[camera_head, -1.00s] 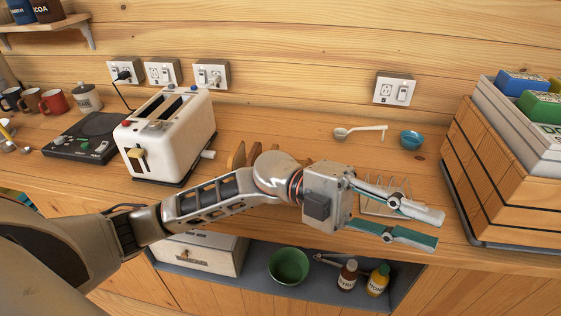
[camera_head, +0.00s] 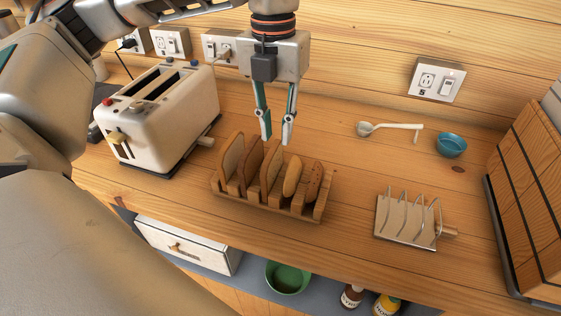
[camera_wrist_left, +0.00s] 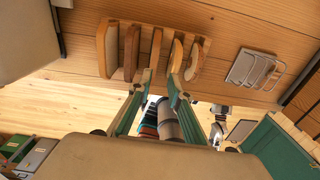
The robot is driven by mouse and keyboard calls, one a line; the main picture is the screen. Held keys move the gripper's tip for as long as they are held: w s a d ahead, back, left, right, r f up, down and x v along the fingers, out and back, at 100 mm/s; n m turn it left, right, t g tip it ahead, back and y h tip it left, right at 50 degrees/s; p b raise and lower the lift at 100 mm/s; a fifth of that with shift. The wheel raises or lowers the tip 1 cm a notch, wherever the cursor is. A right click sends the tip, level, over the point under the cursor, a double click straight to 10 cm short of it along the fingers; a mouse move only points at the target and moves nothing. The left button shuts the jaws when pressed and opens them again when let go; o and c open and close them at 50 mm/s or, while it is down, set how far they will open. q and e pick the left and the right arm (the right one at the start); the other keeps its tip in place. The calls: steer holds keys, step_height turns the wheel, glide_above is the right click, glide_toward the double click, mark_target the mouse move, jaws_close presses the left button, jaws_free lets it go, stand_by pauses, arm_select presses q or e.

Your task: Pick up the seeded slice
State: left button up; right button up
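A wooden rack (camera_head: 262,205) on the counter holds several bread slices standing on edge. The slice at its right end is brown with dark specks and looks like the seeded slice (camera_head: 314,182); it also shows at the right end of the row in the left wrist view (camera_wrist_left: 193,63). A paler, narrow slice (camera_head: 292,176) stands just left of it. My left gripper (camera_head: 277,139) points down above the rack, open, with nothing between its fingers. Its fingertips are near the tops of the middle slices, left of the speckled one. My right gripper is not in view.
A white toaster (camera_head: 160,115) stands left of the rack. A metal toast rack (camera_head: 405,218), empty, lies to the right. A white spoon (camera_head: 390,128) and blue bowl (camera_head: 451,145) are farther back. A wooden crate (camera_head: 530,190) stands at the right edge.

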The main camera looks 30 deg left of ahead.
mark_target(272, 150)
arm_select(q)
steer(key=shift+w+a+r, duration=0.1)
steer(key=shift+w+a, duration=0.05)
steer(key=shift+a, duration=0.25)
steer(key=shift+a+f, duration=0.1)
steer(key=shift+f, duration=0.2)
steer(key=shift+a+f, duration=0.1)
steer(key=shift+f, duration=3.35)
jaws_close()
